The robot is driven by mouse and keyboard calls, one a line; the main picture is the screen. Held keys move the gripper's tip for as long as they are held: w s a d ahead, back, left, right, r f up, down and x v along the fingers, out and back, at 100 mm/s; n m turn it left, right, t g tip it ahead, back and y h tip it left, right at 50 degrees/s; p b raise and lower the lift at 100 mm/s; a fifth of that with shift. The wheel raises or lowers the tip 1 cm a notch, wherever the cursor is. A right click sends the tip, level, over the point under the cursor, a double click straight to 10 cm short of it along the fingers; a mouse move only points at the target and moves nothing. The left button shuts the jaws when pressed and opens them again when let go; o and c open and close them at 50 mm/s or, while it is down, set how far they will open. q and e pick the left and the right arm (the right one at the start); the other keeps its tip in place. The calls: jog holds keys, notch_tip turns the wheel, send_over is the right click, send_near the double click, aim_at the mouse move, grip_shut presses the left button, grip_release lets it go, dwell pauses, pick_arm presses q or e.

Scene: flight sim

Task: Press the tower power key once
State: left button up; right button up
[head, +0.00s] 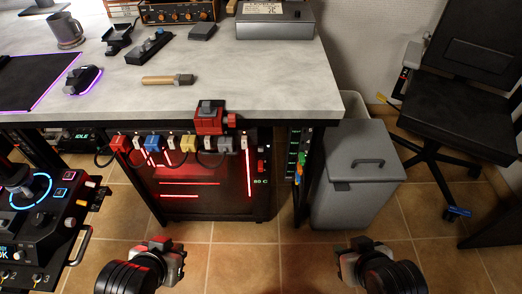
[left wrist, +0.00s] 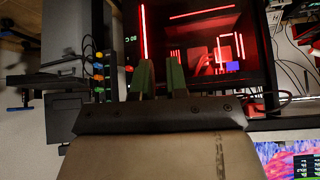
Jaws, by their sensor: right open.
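The computer tower (head: 205,207) stands under the desk, with a dark front lit by red strips. A strip at its right front edge carries a small red switch-like part (head: 261,166) above a green temperature readout; I cannot tell for certain that this is the power key. The tower's red-lit front (left wrist: 205,50) also shows in the left wrist view. My left gripper (head: 162,246) is low in front of the tower, apart from it. Its green fingers (left wrist: 160,78) stand with a gap between them, empty. My right gripper (head: 360,246) is open and empty, in front of the grey bin.
A row of coloured clips and cables (head: 187,143) hangs along the desk edge, below a red clamp (head: 210,119). A grey lidded bin (head: 358,180) stands right of the tower. A control console (head: 35,215) is at the left. Tiled floor (head: 250,270) between the grippers is clear.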

pick_arm(q)
grip_shut()
dwell(1.4)
